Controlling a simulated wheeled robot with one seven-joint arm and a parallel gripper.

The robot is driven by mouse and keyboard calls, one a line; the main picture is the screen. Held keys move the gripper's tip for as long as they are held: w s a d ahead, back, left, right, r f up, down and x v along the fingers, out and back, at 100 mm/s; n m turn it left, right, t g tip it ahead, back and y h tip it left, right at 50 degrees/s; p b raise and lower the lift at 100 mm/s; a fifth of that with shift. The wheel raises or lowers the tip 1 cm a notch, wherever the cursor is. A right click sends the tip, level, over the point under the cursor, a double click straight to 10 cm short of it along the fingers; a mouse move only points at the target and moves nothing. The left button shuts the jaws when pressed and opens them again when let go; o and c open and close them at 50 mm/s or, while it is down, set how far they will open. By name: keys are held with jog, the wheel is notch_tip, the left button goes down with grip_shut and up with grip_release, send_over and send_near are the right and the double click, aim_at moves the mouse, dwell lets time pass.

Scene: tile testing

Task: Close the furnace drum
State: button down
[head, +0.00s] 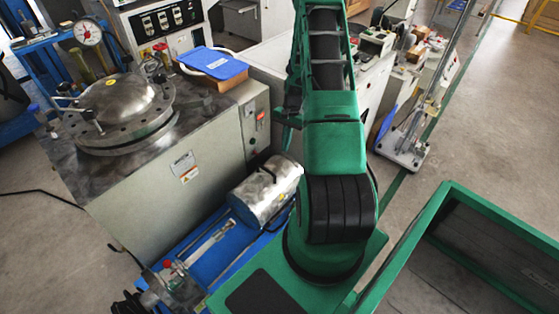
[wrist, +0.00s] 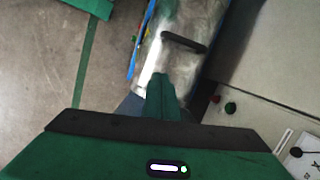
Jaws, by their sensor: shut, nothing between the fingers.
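The furnace drum (head: 262,196) is a shiny silver cylinder lying on its side on a blue base, beside the grey cabinet. A dark handle or slot shows on its upper side; I cannot tell whether the drum is open or shut. In the wrist view the drum's metal surface (wrist: 205,18) fills the top middle, with a black bar handle (wrist: 184,42) across it. My gripper (wrist: 161,80) is shut and empty, its green fingers pointing toward the drum just below the handle. I see a gap in the picture but cannot tell contact. My arm hides the gripper's tips in the head view.
The grey cabinet (head: 150,190) carries a domed metal lid (head: 112,97) and a blue-topped box (head: 212,65). A metal stand (head: 405,150) stands to the right. Open floor lies beyond it.

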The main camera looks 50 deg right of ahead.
send_over(278, 178)
jog(key=w+d, duration=0.1)
jog(key=d, duration=0.3)
jog(key=x, duration=0.3)
jog(key=d+x, duration=0.1)
jog(key=x, duration=0.5)
jog(key=shift+w+d+f, duration=0.35)
jog(key=shift+w+f, duration=0.05)
jog(key=shift+f, duration=0.05)
jog(key=shift+s+a+r, duration=0.15)
jog(key=shift+a, duration=0.4)
jog(key=shift+s+a+r, duration=0.1)
jog(key=shift+s+a, duration=0.05)
jog(key=shift+a, duration=0.45)
jog(key=shift+s+a, duration=0.2)
jog(key=shift+a, duration=0.45)
jog(key=shift+s, duration=0.1)
